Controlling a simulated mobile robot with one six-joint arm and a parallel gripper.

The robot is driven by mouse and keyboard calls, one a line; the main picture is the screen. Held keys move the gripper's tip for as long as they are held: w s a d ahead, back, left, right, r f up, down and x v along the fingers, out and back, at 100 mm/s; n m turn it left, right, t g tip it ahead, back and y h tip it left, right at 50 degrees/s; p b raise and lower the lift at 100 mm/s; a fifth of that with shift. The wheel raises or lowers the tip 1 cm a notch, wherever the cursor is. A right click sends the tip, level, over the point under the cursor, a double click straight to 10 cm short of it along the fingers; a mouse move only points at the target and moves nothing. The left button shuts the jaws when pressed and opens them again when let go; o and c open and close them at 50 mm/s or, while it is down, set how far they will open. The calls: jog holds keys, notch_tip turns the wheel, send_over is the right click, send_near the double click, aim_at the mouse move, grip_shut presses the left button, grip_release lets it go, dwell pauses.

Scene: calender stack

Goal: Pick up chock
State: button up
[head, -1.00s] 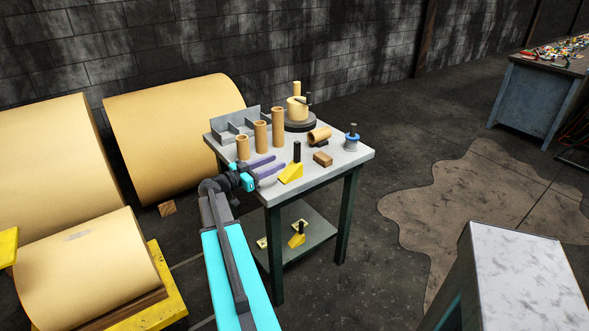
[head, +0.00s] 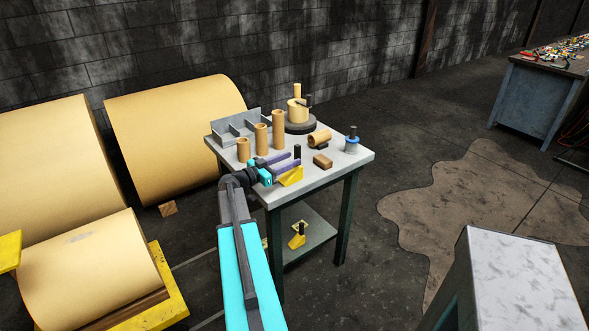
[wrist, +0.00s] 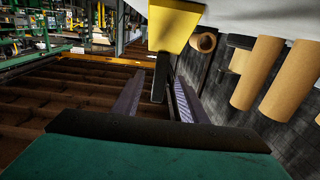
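The chock (head: 290,177) is a yellow wedge with a black upright handle on the grey table (head: 335,167), near its front edge. In the wrist view the chock (wrist: 170,27) is at the top, with its black handle (wrist: 160,80) pointing down between my two fingers. My gripper (head: 298,158) is open, its purple fingers reaching across the table on either side of the handle. The fingers (wrist: 158,98) look apart in the wrist view, and I see no clear grip. The fingers hide part of the chock in the head view. A second yellow chock (head: 297,241) is on the lower shelf.
Cardboard tubes (head: 261,140) stand just behind my gripper, and one tube (head: 319,138) lies farther right. A brown block (head: 322,161) and a blue-based spool (head: 352,144) are right of the chock. A grey divided rack (head: 238,127) and a round stand (head: 300,127) are behind.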

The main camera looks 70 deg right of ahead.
aim_at(295, 156)
jog(key=shift+x, duration=1.2)
jog(key=shift+p, duration=0.3)
jog(key=shift+r+p+x, duration=0.15)
jog(key=shift+p+x, duration=0.45)
jog(key=shift+x, duration=0.2)
jog(key=shift+r+p+x, duration=0.1)
jog(key=shift+p+x, duration=0.5)
jog(key=shift+x, duration=0.2)
jog(key=shift+p+x, duration=0.35)
jog(key=shift+x, duration=0.65)
jog(key=shift+s+f, duration=0.1)
jog(key=shift+f, duration=0.05)
jog(key=shift+c, duration=0.3)
grip_shut()
